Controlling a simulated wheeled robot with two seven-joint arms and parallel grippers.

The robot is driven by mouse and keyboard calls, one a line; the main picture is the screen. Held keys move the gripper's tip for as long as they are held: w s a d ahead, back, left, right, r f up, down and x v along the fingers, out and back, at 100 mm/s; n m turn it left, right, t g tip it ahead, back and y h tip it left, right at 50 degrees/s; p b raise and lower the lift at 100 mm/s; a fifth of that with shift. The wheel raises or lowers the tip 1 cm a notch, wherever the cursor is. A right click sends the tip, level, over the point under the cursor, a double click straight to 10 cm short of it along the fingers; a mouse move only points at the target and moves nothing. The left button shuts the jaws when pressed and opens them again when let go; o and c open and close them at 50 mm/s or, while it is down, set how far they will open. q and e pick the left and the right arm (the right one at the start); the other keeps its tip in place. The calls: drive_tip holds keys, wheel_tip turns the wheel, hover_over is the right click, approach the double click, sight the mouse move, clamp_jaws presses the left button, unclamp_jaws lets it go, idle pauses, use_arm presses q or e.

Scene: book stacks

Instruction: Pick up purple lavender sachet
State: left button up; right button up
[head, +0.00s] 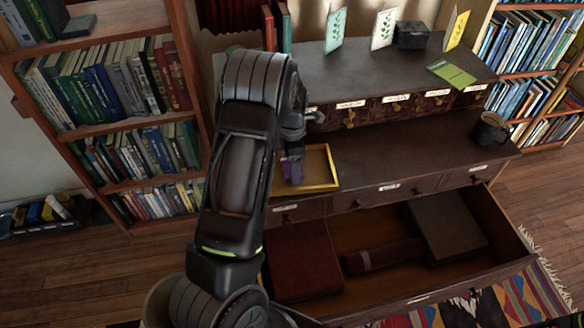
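The purple lavender sachet (293,171) shows as a small purple patch over the left part of a yellow-rimmed tray (333,166) on the desk top. My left arm comes up from the bottom left and hides part of the tray. My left gripper (292,152) points down, with its fingertips right at the top of the sachet. The fingers are small and dark here, so I cannot tell whether they are closed on it. I also cannot tell whether the sachet touches the tray. My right gripper is not in view.
A dark wooden desk (420,138) has an open lower drawer (383,235) holding dark red and brown books. A mug (490,131) stands at the desk's right end. Cards (383,29) and a black box (411,36) stand on the upper shelf. Bookcases flank both sides.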

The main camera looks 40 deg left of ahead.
use_arm(q)
drive_tip(key=shift+c, duration=0.2)
wheel_tip(320, 180, up, 10)
drive_tip(key=shift+b, duration=0.4)
idle(0.6)
